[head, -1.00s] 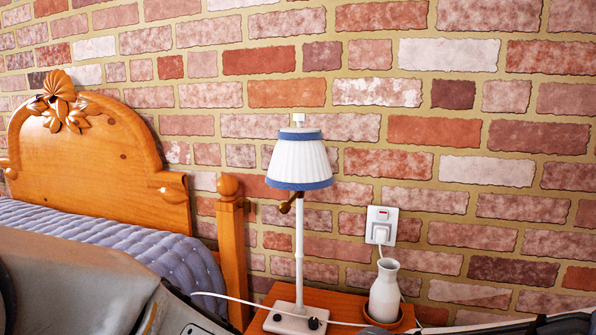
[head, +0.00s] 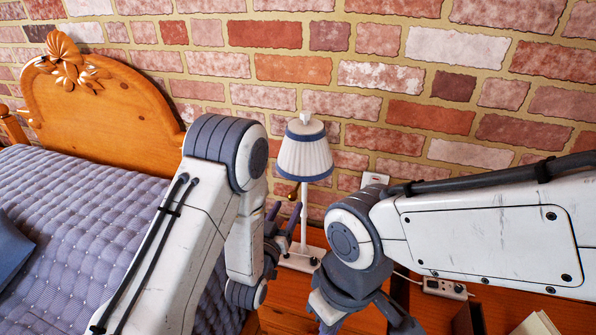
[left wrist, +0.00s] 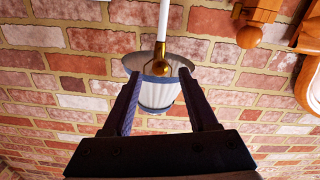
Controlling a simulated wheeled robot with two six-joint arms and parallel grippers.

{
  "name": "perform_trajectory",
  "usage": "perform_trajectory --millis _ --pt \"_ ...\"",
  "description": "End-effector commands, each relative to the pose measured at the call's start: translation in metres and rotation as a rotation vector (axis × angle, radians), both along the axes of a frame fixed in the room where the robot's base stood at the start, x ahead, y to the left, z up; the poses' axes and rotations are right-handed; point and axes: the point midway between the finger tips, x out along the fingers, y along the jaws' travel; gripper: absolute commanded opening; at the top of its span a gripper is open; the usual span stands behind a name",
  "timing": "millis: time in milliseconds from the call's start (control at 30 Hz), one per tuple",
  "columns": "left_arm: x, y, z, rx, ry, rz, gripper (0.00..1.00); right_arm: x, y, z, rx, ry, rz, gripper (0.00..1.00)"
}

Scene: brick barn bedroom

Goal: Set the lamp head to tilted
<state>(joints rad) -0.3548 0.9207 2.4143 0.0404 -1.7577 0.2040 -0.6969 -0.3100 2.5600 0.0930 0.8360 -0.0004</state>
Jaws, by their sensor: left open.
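The lamp has a white pleated shade with blue bands (head: 305,155) on a thin white pole. The shade sits upright on the pole, with a small brass knob (head: 292,196) below its rim. My left gripper (head: 283,213) is open and empty, just below and in front of the shade, beside the pole. In the left wrist view, upside down, the shade (left wrist: 157,97) shows beyond and between the open fingers, with the brass fitting (left wrist: 160,50) at its opening. I cannot tell whether they touch. My right gripper (head: 362,310) is low at right, its jaw state unclear.
The wooden bedside table (head: 285,302) bears the lamp base. A power strip (head: 445,288) lies at right. The bed with a grey-blue quilt (head: 75,215) fills the left. A brick wall (head: 440,118) stands behind. My arms block part of the table.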

Motion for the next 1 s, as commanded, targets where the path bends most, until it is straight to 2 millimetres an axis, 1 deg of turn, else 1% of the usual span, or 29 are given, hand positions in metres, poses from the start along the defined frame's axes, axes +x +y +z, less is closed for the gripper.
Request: perform_trajectory --millis 33,167,400,600,767,1000 --pt "0.003 0.0 0.003 -0.003 -0.006 0.001 0.59 0.0 0.0 0.003 0.0 0.0 0.0 0.0" --pt "0.019 -0.006 0.004 -0.004 -0.009 0.001 0.59 0.0 0.0 0.009 0.0 0.0 0.0 0.0" --pt "0.063 -0.02 0.004 -0.004 -0.009 0.001 0.59 0.0 0.0 0.023 0.0 0.0 0.0 0.0" --pt "0.088 -0.028 0.003 -0.002 -0.007 0.002 0.59 0.0 0.0 0.03 0.0 0.0 0.0 0.0" --pt "0.097 -0.031 0.001 -0.002 -0.007 0.001 0.59 0.0 0.0 0.031 0.0 0.0 0.0 0.0" --pt "0.098 -0.031 0.001 -0.002 -0.006 0.001 0.59 0.0 0.0 0.031 0.0 0.0 0.0 0.0"
